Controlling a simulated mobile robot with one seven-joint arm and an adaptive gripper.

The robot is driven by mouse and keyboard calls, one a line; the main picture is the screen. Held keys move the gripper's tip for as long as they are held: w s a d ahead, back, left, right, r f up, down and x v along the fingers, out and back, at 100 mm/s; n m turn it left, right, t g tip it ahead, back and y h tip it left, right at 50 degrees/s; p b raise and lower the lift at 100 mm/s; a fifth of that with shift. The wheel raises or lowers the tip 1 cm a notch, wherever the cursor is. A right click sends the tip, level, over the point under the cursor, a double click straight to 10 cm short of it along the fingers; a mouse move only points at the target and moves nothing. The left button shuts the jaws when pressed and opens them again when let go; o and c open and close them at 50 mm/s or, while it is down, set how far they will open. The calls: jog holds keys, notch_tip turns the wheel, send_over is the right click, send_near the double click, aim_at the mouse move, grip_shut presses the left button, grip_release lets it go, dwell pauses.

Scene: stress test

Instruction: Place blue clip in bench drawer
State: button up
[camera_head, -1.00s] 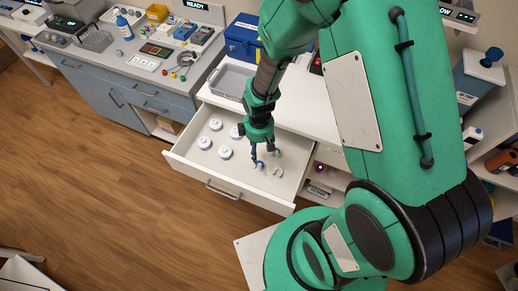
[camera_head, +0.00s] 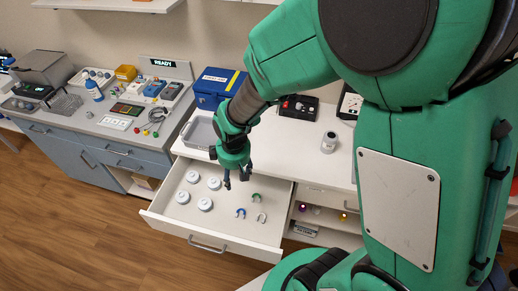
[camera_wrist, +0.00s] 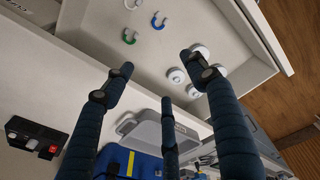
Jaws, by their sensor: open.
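The blue clip (camera_head: 240,212) is a small U-shape lying on the floor of the open white bench drawer (camera_head: 222,222). A green clip (camera_head: 256,197) and a white clip (camera_head: 261,217) lie close to it, apart from it. My gripper (camera_head: 236,180) is above the drawer, behind the clips, open with nothing between its fingers. In the wrist view my gripper's fingers (camera_wrist: 158,78) are spread apart. The blue clip (camera_wrist: 158,22) and green clip (camera_wrist: 129,37) show there beyond the fingertips, and the white clip (camera_wrist: 131,4) is cut by the top edge.
Several white round pieces (camera_head: 205,204) sit in the drawer's left half. A grey tray (camera_head: 199,132) and a blue first-aid box (camera_head: 218,88) stand on the bench top behind. A white jar (camera_head: 329,142) stands farther right. My arm covers much of the right side.

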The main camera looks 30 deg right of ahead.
jog(key=s+r+m+t, duration=0.2)
jog(key=s+r+m, duration=0.15)
jog(key=r, duration=1.35)
jog(key=s+d+r+m+t, duration=0.1)
jog(key=s+r+m+t, duration=0.1)
jog(key=s+r, duration=1)
jog(key=shift+r+m, duration=0.5)
jog(key=shift+m, duration=0.35)
